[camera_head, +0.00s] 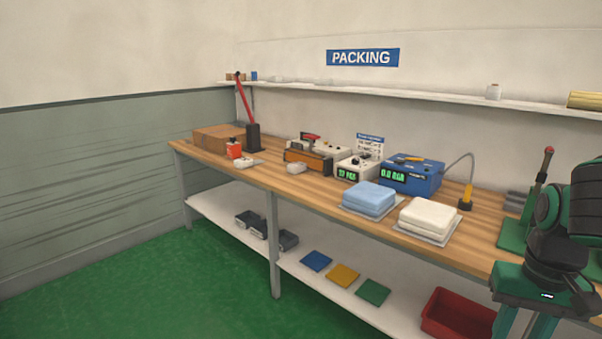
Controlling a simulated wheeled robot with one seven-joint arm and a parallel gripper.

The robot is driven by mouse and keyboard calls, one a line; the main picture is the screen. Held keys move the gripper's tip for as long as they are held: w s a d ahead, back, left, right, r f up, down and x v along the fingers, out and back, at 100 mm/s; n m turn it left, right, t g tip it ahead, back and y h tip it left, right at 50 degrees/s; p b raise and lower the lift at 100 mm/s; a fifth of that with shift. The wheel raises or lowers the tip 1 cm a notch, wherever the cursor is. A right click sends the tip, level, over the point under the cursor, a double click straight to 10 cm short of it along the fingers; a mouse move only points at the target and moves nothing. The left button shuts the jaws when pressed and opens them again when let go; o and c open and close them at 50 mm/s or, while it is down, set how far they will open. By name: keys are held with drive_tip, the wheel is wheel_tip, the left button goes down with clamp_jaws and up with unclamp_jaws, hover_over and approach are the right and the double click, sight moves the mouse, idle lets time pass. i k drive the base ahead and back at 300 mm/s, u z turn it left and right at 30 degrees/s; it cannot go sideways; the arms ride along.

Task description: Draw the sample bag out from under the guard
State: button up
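An orange and grey bench device (308,162) with a red handle on top sits near the middle of the workbench; it may carry the guard, but I cannot tell which part that is. A small pale pouch-like thing (295,168) lies at its front left, close against it. It may be the sample bag, but it is too small to be sure, and any part of it under the device is hidden. My green and black arm shows at the right edge, well apart from the device. My gripper is not in view.
The wooden workbench (280,181) also holds a cardboard box (217,138), a dark post with a red lever (253,136), a blue meter (412,178), and blue (369,199) and cream (430,216) folded stacks. A red bin (458,315) is below. Green floor (150,285) is clear at left.

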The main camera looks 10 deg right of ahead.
sight(295, 167)
drive_tip(key=u, duration=0.3)
drive_tip(key=i, duration=0.85)
drive_tip(key=u, duration=0.5)
drive_tip(key=i, duration=1.2)
drive_tip(key=z, duration=0.35)
drive_tip(key=i, duration=0.95)
drive_tip(key=z, duration=0.4)
